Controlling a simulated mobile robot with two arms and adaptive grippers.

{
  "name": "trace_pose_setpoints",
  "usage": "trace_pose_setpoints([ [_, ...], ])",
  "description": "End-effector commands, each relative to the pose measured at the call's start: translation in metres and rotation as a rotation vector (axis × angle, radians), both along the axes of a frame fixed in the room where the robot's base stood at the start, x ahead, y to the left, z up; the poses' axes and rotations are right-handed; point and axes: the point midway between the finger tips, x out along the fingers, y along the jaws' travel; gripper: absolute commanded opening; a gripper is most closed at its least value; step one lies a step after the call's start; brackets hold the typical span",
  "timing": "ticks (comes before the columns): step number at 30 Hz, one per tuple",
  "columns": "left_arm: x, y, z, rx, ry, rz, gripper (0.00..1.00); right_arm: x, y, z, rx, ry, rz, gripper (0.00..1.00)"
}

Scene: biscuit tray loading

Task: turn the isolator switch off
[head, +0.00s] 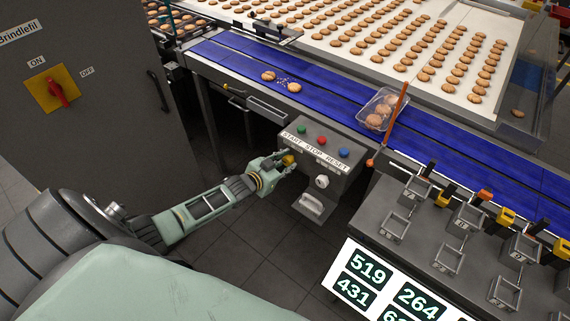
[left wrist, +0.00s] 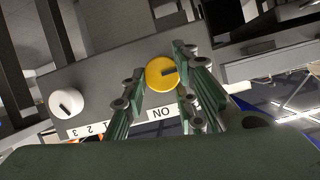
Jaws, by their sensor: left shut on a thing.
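The isolator switch, a red handle (head: 59,94) on a yellow plate (head: 42,98), is on the grey cabinet at the left in the head view. ON is marked above it and OFF to its upper right. The handle stands roughly upright, tilted a little. My left gripper (head: 285,161) is far to its right, at the START/STOP/RESET box (head: 322,146). In the left wrist view its green fingers close on both sides of a round yellow knob (left wrist: 161,74) with a dark pointer mark and an ON label nearby. My right gripper is out of view.
The box carries green, red and blue buttons, and a white knob (head: 322,181) on its side. A blue conveyor (head: 330,106) with biscuits and a clear tray (head: 371,117) runs behind. A scale bench (head: 377,221) stands at the right. Open floor lies below the cabinet.

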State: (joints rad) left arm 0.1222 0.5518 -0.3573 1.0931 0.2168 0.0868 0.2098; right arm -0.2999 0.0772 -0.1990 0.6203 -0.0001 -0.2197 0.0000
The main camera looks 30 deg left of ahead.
Motion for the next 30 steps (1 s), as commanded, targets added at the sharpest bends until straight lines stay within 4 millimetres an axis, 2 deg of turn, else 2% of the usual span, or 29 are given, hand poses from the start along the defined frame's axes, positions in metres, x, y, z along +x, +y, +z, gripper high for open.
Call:
trace_pose_setpoints([
  [1, -0.0052, -0.0047, -0.0092, -0.014, 0.019, -0.004, 0.00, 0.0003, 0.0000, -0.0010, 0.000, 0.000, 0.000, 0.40],
  [17, -0.0050, -0.0072, -0.0084, -0.043, 0.018, -0.006, 0.00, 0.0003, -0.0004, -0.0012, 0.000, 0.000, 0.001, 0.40],
  [18, -0.0050, -0.0074, -0.0085, -0.043, 0.018, -0.006, 0.27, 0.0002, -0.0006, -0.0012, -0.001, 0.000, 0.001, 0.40],
  [22, -0.0050, -0.0071, -0.0084, -0.042, 0.019, -0.006, 0.38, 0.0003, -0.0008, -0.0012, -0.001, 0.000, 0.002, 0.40],
  [30, -0.0043, -0.0045, -0.0073, -0.039, 0.018, -0.005, 0.39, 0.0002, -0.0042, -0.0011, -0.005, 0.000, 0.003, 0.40],
])
